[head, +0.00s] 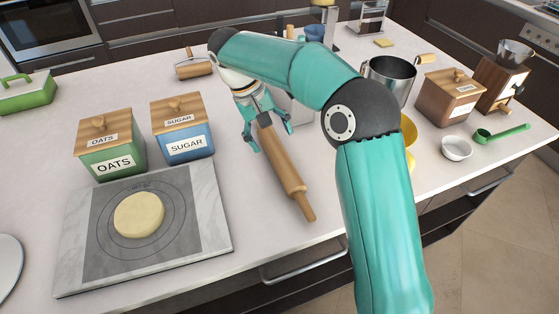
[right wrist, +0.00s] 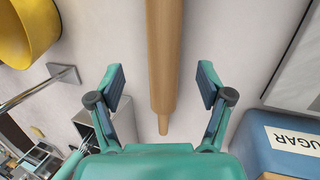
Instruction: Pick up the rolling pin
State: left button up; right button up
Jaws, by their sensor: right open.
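The wooden rolling pin (head: 283,170) lies on the white countertop in the head view, its near handle pointing toward the counter's front edge. My right gripper (head: 268,136) is over the pin's far end, with one finger on each side of it. In the right wrist view, the pin (right wrist: 165,55) runs between the two spread fingers of the open right gripper (right wrist: 161,82). Clear gaps show between the pin and both fingers there. The pin's far handle is partly hidden by the gripper in the head view. My left gripper is not in view.
Left of the pin stand the sugar box (head: 183,128), the oats box (head: 110,145) and a marble board (head: 205,235) with dough (head: 139,215). A metal pot (head: 390,78) and a yellow bowl (head: 409,130) stand to the right, beyond my arm. The counter in front of the pin is clear.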

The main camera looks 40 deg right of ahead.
aim_at(277, 153)
jog(key=shift+x, duration=0.85)
jog(key=x, duration=0.4)
jog(key=shift+w+a+f, duration=0.15)
jog(key=shift+w+f, duration=0.1)
jog(key=shift+w, duration=0.05)
jog(key=shift+s+f, duration=0.1)
jog(key=shift+f, duration=0.4)
grip_shut()
